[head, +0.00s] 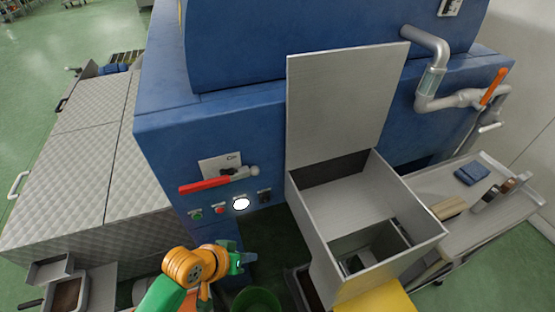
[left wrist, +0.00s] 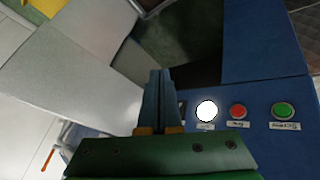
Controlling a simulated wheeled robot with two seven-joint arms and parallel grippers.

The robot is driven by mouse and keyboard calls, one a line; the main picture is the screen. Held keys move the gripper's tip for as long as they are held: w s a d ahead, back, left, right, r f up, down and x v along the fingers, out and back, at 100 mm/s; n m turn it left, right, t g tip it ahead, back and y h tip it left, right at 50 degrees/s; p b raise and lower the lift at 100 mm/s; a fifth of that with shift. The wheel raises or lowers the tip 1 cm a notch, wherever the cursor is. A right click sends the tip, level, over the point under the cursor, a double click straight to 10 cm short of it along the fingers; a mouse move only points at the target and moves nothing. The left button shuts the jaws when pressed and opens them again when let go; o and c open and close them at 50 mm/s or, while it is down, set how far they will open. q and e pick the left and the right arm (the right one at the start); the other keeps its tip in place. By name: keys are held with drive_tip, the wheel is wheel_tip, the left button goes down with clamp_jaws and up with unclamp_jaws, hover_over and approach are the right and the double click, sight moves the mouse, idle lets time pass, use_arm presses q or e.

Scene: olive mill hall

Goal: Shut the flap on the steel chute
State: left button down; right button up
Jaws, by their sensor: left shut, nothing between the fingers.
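The steel chute (head: 322,240) juts out from the front of the blue machine, and its top is open. Its flap (head: 345,105), a flat grey plate, stands raised against the machine at the chute's back edge. My left gripper (head: 246,261) is shut and empty, low to the left of the chute and apart from it. In the left wrist view its closed fingers (left wrist: 160,78) point toward a dark gap, with grey steel panels at the left; which panel is the flap is hard to tell there. My right gripper is not in view.
A red lever (head: 205,185) and several buttons sit on the machine front, left of the chute; a lit white button (head: 241,203) is among them. A grey trolley (head: 480,205) with small items stands at the right. A green bucket (head: 256,301) is below my left gripper.

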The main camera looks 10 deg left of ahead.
use_arm(q)
drive_tip(key=w+r+n+t+h, duration=0.35)
drive_tip(key=w+r, duration=0.55)
drive_tip(key=r, duration=0.4)
drive_tip(key=n+t+h, duration=0.4)
drive_tip(key=n+t, duration=0.1)
drive_tip(key=n, duration=0.2)
approach(279, 101)
drive_tip(key=shift+w+a+r, duration=0.1)
drive_tip(key=shift+r, duration=0.85)
drive_tip(key=shift+w+r+p, duration=0.15)
drive_tip(key=shift+r+p, duration=0.2)
drive_tip(key=p+x, duration=0.1)
drive_tip(key=x, duration=0.3)
drive_tip(key=p+x, duration=0.1)
drive_tip(key=x, duration=0.4)
drive_tip(key=shift+f+p, duration=0.25)
drive_tip(key=shift+p, duration=0.15)
drive_tip(key=shift+w+d+f, duration=0.1)
drive_tip(key=shift+w+d, duration=0.1)
drive_tip(key=shift+d, duration=0.15)
